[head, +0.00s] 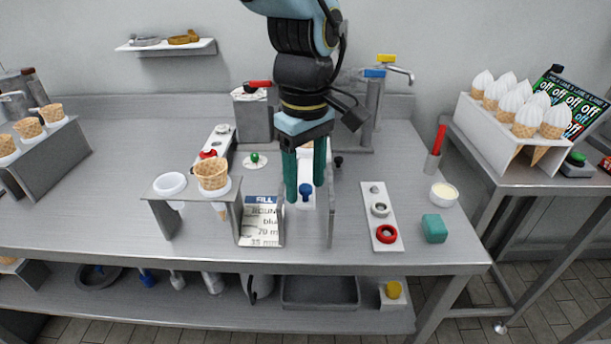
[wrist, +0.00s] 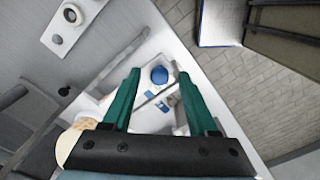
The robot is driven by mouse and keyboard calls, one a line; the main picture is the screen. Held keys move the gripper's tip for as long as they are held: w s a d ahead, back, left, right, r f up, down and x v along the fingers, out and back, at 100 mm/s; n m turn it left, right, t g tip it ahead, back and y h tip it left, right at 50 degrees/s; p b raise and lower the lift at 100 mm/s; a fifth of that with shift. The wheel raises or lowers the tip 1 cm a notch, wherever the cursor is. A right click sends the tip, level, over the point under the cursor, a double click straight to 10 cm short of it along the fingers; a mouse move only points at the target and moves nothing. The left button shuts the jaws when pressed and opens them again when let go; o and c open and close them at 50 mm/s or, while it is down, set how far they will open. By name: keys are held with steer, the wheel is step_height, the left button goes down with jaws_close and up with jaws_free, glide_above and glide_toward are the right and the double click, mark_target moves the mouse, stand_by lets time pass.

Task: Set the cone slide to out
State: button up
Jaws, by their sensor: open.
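A blue knob (head: 306,192) stands on a white slide piece (head: 308,205) near the front middle of the bench; I take this for the cone slide. My gripper (head: 305,188) points down over it, open, with one green finger on each side of the knob. In the wrist view the blue knob (wrist: 159,75) shows between the two open fingertips (wrist: 157,78), with white slide surface around it. I cannot tell whether the fingers touch the knob. Part of the slide is hidden by the fingers.
A cone holder (head: 160,200) with a waffle cone (head: 211,174) and a FILL sign (head: 261,222) stand close left. An upright grey plate (head: 332,215) is close right. Further right are a panel with a red ring (head: 386,234) and a teal block (head: 434,228).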

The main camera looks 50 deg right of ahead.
jaws_close()
stand_by(0.4)
stand_by(0.9)
